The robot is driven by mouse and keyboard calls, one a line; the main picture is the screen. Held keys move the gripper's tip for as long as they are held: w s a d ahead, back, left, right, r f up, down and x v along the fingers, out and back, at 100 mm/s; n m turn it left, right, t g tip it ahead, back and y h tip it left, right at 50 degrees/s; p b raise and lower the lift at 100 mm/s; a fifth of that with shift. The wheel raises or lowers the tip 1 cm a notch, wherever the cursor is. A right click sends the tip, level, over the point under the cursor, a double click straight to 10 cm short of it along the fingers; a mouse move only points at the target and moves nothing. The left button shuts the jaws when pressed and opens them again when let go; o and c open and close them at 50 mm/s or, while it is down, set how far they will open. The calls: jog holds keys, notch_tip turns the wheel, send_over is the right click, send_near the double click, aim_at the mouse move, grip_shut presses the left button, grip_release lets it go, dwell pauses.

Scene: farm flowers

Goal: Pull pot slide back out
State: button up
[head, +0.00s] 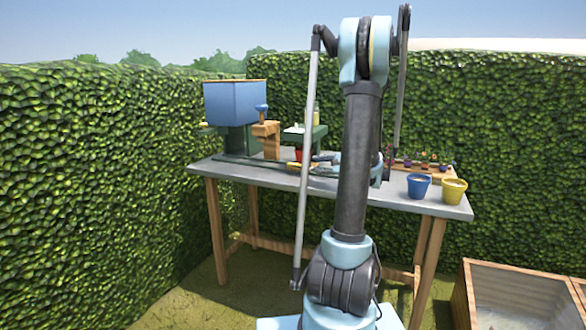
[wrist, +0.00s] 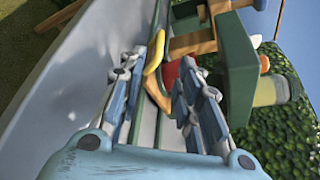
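A red pot (head: 300,155) sits low under the green part of the bench machine; in the wrist view the red pot (wrist: 171,74) shows beyond the fingers, partly hidden. A yellow handle (wrist: 154,55), likely the pot slide's, lies just ahead of and between my fingertips. Grey and green rails (wrist: 143,125) run between the fingers. My gripper (wrist: 160,78) is open, its two fingers apart on either side of the handle. I cannot tell whether either finger touches it. In the head view my arm hides part of the gripper and slide.
The grey table (head: 400,195) holds a blue hopper (head: 235,102) at left, a blue pot (head: 418,186) and a yellow pot (head: 453,190) at right, and a flower tray (head: 425,170) behind. The green machine part (wrist: 238,75) stands close to the right finger. A wooden planter (head: 520,290) is at lower right.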

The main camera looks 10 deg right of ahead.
aim_at(293, 164)
jog(key=x, duration=1.5)
jog(key=shift+w+a+f, duration=0.1)
jog(key=shift+a, duration=0.1)
grip_shut()
